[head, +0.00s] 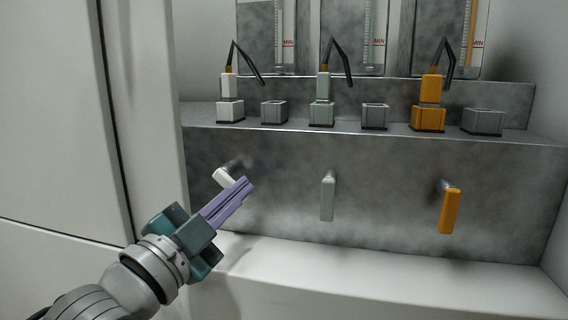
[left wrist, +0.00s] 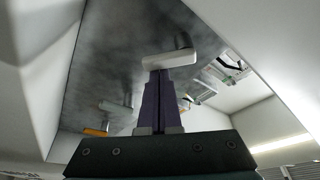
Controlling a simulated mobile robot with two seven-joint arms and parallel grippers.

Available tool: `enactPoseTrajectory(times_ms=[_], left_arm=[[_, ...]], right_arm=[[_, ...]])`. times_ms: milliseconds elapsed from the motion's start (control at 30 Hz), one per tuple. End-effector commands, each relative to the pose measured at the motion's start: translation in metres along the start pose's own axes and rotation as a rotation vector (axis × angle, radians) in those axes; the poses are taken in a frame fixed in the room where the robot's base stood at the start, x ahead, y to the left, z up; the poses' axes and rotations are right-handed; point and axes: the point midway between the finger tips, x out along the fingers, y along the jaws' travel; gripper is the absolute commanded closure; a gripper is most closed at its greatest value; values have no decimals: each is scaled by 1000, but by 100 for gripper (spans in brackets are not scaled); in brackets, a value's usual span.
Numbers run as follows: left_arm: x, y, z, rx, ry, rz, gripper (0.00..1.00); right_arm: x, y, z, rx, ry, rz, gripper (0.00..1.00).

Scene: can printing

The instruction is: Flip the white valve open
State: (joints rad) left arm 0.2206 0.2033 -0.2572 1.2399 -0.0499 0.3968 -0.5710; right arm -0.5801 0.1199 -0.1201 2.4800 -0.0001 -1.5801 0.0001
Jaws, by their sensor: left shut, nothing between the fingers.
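The white valve (head: 225,178) is a short lever on the grey metal panel at the left of a row. In the head view it is tilted, while the grey-green valve (head: 327,198) and orange valve (head: 450,210) hang straight down. My left gripper (head: 246,185) is shut and empty, its purple fingertips just in front of and beside the white valve, partly covering it. In the left wrist view the white valve (left wrist: 168,60) lies across the tips of my shut fingers (left wrist: 163,80); whether they touch I cannot tell. My right gripper is not in view.
A white cabinet wall (head: 60,120) is close on the left. The white shelf (head: 400,283) below the valves is clear.

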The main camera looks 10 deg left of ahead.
Motion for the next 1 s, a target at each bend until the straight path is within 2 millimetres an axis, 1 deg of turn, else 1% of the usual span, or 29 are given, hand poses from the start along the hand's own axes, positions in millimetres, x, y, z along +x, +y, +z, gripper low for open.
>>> enactPoseTrajectory(times_ms=[33,300,600,800,1000], left_arm=[[0,-1,1,45,-2,17,100],[-3,1,10,286,-3,102,100],[-6,2,18,524,-2,184,100],[-8,2,22,635,-1,223,100],[-9,2,25,702,-2,246,100]], right_arm=[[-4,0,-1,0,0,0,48],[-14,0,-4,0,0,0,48],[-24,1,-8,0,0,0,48],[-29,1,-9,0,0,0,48],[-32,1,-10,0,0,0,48]])
